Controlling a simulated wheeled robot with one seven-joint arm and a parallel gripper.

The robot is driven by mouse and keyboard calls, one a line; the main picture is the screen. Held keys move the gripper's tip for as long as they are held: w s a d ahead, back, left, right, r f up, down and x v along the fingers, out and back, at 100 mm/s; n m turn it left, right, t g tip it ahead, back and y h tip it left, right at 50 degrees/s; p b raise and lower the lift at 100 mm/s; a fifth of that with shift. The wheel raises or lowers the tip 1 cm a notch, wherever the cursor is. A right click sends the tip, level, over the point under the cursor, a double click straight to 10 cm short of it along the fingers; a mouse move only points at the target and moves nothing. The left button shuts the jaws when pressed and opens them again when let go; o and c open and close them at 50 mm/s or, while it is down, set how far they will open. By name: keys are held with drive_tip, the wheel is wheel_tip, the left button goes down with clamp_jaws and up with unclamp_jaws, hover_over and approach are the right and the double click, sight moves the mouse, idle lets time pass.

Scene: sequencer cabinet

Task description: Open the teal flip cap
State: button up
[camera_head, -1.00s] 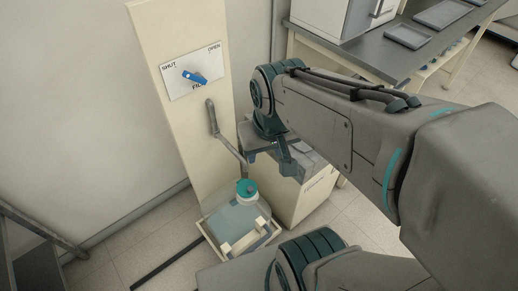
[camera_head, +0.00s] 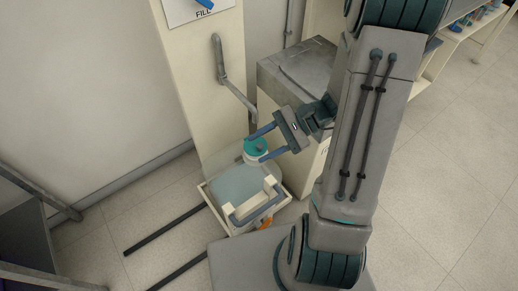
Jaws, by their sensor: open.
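The teal flip cap (camera_head: 253,146) sits on top of a pale translucent container (camera_head: 236,184) and looks closed. The container stands in a cream tray (camera_head: 212,205) at the foot of a cream column. My gripper (camera_head: 257,149) is open and reaches in from the right at the cap. One finger is on the cap's far side and the other on its near side. I cannot tell whether either finger touches the cap.
A grey pipe (camera_head: 220,62) comes down the column (camera_head: 190,95) and ends just above the cap. A cream cabinet with a grey top (camera_head: 295,72) stands close behind my gripper. Dark rails (camera_head: 165,230) lie on the floor at left. A dark frame (camera_head: 40,195) stands far left.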

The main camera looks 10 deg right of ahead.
drive_tip(key=w+d+f+m+t+y+b, duration=0.1)
drive_tip(key=w+d+f+m+t+b, duration=0.25)
drive_tip(key=f, duration=0.35)
drive_tip(key=w+d+f+m+t+y+b, duration=0.1)
drive_tip(key=w+d+f+m+t+b, duration=0.15)
drive_tip(key=f+m+t, duration=0.35)
drive_tip(key=m+t+h+b, duration=0.3)
drive_tip(key=m+t+b, duration=0.2)
drive_tip(key=m+b, duration=0.1)
approach(260, 145)
drive_tip(key=shift+h, duration=0.3)
drive_tip(key=b+x, duration=0.2)
drive_tip(key=x, duration=0.8)
drive_tip(key=shift+s+a+b, duration=0.15)
drive_tip(key=shift+b, duration=0.15)
clamp_jaws()
